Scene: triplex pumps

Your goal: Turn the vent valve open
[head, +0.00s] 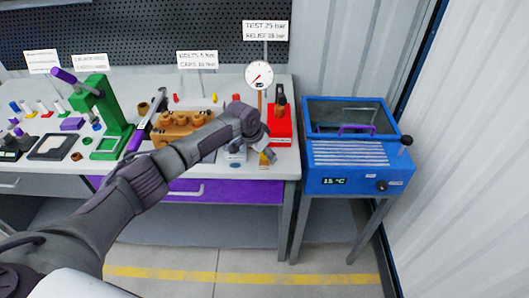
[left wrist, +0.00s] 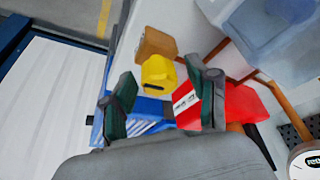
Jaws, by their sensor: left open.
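A yellow knob on a small brass-coloured block appears to be the vent valve. It shows in the left wrist view (left wrist: 158,72) and low at the bench's right end in the head view (head: 264,159). My left gripper (head: 268,155) reaches over the right end of the bench. In the left wrist view my left gripper (left wrist: 161,78) is open, with one finger on each side of the knob and a gap to each. Whether the fingertips are level with the knob is hard to tell. My right gripper is in neither view.
A round gauge (head: 259,76) stands on a copper pipe behind the gripper. A red pump unit (head: 283,128) is just right of it. A blue oven-like box (head: 358,180) stands right of the bench. A green press (head: 98,118) and brown pump body (head: 180,127) are left.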

